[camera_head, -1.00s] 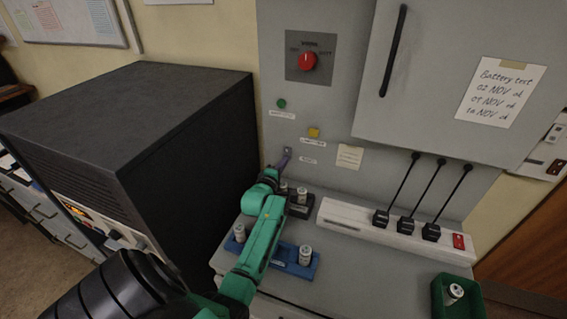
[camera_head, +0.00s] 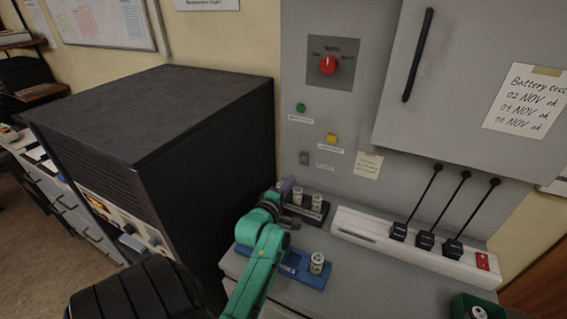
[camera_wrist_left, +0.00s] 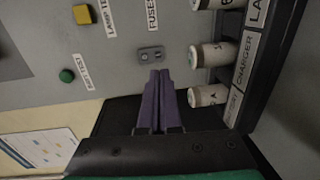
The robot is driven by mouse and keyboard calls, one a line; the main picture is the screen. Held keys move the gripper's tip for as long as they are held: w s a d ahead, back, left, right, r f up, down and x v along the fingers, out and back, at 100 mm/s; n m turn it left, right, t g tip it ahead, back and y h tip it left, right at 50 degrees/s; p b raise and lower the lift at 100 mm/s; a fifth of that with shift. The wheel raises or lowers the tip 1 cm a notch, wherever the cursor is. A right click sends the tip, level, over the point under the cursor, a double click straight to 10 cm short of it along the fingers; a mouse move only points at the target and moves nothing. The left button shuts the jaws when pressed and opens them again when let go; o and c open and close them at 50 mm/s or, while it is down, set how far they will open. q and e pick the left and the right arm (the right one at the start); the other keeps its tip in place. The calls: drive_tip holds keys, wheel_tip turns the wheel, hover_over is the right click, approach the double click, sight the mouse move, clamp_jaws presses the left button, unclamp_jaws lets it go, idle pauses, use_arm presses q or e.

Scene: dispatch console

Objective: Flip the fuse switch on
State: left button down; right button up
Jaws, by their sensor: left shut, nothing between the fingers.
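The fuse switch (camera_head: 304,158) is a small grey plate on the cabinet's front panel, left of its label. In the left wrist view the switch (camera_wrist_left: 151,54) sits just beyond my fingertips, beside the label "FUSES" (camera_wrist_left: 153,14). Its lever is too small to read as on or off. My left gripper (camera_head: 287,185) has purple fingers pressed together with nothing between them. It is below the switch in the head view, apart from it there. In the left wrist view its fingertips (camera_wrist_left: 159,74) point at the switch plate; whether they touch is unclear. My right gripper is not in view.
A black charger (camera_head: 310,211) with several white cells stands right beside my left gripper. A blue holder (camera_head: 305,272) lies in front. A power strip (camera_head: 380,235) with black plugs is to the right. A yellow button (camera_head: 331,139) and green button (camera_head: 300,107) are above the switch.

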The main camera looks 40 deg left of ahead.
use_arm(q)
drive_tip(key=v, duration=0.5)
drive_tip(key=shift+s+d+b, duration=0.1)
drive_tip(key=shift+d+b, duration=0.05)
drive_tip(key=shift+b, duration=0.25)
drive_tip(key=shift+f, duration=0.1)
